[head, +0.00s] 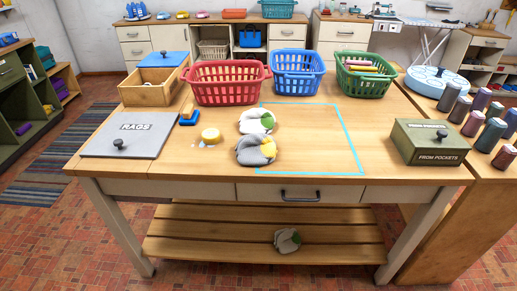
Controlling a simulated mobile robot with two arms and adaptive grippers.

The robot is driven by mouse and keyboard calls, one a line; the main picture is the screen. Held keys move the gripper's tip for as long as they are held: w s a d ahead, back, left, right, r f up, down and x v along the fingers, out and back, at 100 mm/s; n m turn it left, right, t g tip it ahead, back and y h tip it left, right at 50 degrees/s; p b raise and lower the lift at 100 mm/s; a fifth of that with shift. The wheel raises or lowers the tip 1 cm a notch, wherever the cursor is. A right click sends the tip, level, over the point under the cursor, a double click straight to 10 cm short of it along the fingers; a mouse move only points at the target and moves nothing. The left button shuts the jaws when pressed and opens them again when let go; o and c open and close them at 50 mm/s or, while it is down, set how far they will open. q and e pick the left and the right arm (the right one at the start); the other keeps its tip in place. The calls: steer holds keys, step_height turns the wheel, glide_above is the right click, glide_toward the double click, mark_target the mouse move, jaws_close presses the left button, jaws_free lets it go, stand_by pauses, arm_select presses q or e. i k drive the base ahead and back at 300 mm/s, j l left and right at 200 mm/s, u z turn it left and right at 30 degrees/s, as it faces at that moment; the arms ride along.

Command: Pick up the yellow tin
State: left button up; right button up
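A small round yellow tin (210,136) stands on the wooden table, left of the middle and fairly near the front edge. A little white patch lies beside its lower left. A blue and tan brush-like thing (188,117) lies just to its upper left. Two grey-white cloth bundles lie to its right, one with a green patch (252,121) and one with a yellow patch (252,152). Neither of my grippers shows in the head view.
A grey lid marked RAGS (160,140) lies at left. An open wooden box (150,96), red basket (228,90), blue basket (297,82) and green basket (362,85) stand behind. A green box (428,150) sits at right. The blue-taped area (320,135) is mostly clear.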

mark_target(210, 137)
steer(key=i+l+u, duration=0.1)
steer(key=i, duration=0.35)
steer(key=i+l+u, duration=0.1)
steer(key=i+l, duration=0.3)
steer(key=i+l+u, duration=0.15)
steer(key=i+l, duration=0.15)
steer(key=i, duration=0.25)
